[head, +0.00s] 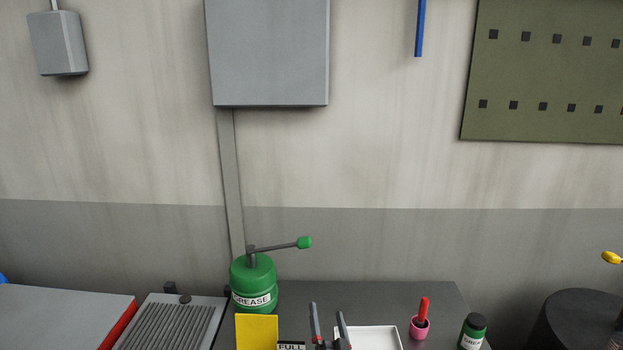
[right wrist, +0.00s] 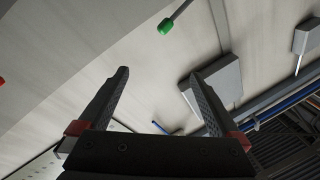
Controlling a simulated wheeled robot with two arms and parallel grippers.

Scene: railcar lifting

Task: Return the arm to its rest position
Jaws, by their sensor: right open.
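My right gripper (head: 328,322) shows at the bottom middle of the head view, in front of the dark bench. In the right wrist view its two dark fingers (right wrist: 165,100) are spread apart with nothing between them. The fingers point up toward the wall, with the green lever knob (right wrist: 165,26) beyond them. My left gripper is in neither view.
On the bench (head: 380,300) stand a green grease pump (head: 253,275), a yellow block (head: 256,332), a white tray (head: 396,335), a pink cup (head: 419,329) with a red-handled tool, and a green bottle (head: 473,331). A black drum (head: 570,320) stands right.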

